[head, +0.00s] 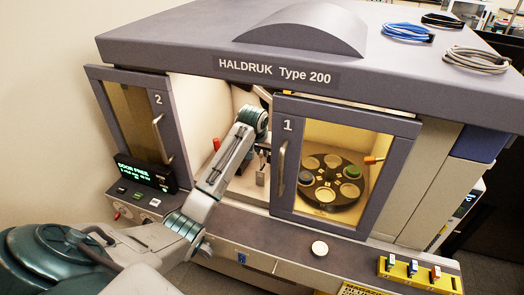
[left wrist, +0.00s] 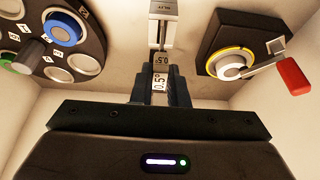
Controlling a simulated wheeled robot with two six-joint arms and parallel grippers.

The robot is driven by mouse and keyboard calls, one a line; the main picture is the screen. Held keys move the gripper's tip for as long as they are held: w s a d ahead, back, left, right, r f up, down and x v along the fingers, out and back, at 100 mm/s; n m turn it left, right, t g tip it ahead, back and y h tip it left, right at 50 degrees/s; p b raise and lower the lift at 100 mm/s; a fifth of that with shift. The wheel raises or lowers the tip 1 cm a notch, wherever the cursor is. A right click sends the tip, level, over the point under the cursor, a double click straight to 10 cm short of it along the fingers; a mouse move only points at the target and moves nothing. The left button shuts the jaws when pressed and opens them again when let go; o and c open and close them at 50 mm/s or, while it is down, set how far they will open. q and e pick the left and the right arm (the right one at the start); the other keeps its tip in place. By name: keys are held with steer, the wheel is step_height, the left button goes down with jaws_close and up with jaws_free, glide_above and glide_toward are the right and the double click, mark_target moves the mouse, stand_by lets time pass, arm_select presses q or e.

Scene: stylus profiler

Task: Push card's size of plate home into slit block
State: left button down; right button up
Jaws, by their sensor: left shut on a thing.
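The slit block (left wrist: 164,12), a pale upright piece, stands straight ahead of the jaws in the left wrist view. I cannot tell how deep the plate sits. In the head view my left gripper (head: 263,147) reaches into the open chamber between the two doors, partly hidden by door 1. My right gripper is not in view.
Door 1 (head: 347,222) is close to the right of my arm; door 2 (head: 135,120) is at left. A carousel (left wrist: 60,40) and a red-handled lever (left wrist: 292,76) flank the jaws. A yellow rack (head: 420,279) with small coloured pieces is on the front ledge.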

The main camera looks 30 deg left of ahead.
mark_target(261, 155)
arm_select(q)
steer(key=shift+f, duration=0.2)
stand_by(0.4)
steer(key=shift+f, duration=0.9)
steer(key=shift+f, duration=0.75)
steer(key=shift+f, duration=0.15)
steer(key=c, duration=1.3)
jaws_free()
steer(key=shift+c, duration=0.2)
steer(key=shift+c, duration=0.5)
